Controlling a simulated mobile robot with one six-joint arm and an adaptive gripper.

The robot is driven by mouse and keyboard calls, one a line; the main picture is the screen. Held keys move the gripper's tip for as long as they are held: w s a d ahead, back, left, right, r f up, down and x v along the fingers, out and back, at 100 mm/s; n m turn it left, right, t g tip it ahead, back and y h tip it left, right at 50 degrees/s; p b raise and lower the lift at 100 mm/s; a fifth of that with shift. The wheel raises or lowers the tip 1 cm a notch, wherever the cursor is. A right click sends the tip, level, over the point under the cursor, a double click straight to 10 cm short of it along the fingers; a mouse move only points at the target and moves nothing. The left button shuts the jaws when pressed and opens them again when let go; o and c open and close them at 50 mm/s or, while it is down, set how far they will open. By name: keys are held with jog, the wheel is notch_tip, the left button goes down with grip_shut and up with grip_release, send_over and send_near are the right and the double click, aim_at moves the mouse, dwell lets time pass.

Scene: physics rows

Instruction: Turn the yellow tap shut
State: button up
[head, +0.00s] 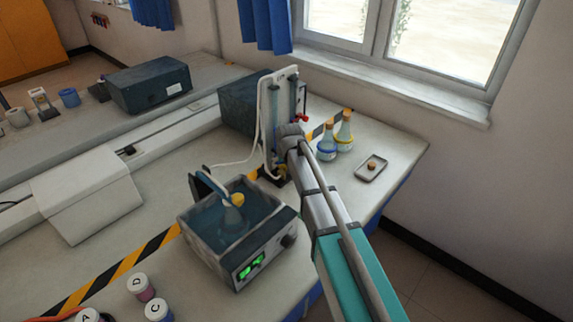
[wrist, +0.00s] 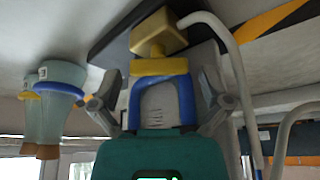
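The yellow tap (wrist: 160,67) shows in the wrist view as a yellow bar and block, low on a white stand near its dark base. A blue U-shaped tube (wrist: 186,100) lies between the bar and my gripper body. My gripper (wrist: 160,98) is open, its grey fingers wide apart on either side of the tube and empty. The fingertips are close to the tap, with visible gaps at both sides.
Two flasks (head: 338,139) with yellow and blue rings stand right of the stand, by a small tray (head: 360,174). A water bath (head: 190,228) holding a flask is in front, left of my arm. A pale hose (wrist: 238,65) runs close to the right finger.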

jog(key=shift+d, duration=0.1)
jog(key=c, duration=0.3)
jog(key=shift+s+d, duration=0.2)
jog(key=shift+c, duration=0.9)
jog(key=s+d, duration=0.4)
jog(key=s+d+m+g, duration=0.1)
jog(key=s+d, duration=0.3)
jog(key=d, duration=0.1)
jog(key=s+d+f+g+h, duration=0.1)
jog(key=s+d, duration=0.3)
jog(key=shift+d, duration=0.4)
jog(key=shift+c, duration=1.3)
jog(key=s+d+m+g, duration=0.1)
jog(key=s+d+g, duration=0.1)
jog(key=s+d, duration=0.7)
jog(key=s, duration=0.4)
jog(key=shift+s+d+f+m, duration=0.2)
jog(key=shift+d+f+m, duration=0.05)
jog(key=shift+m, duration=0.15)
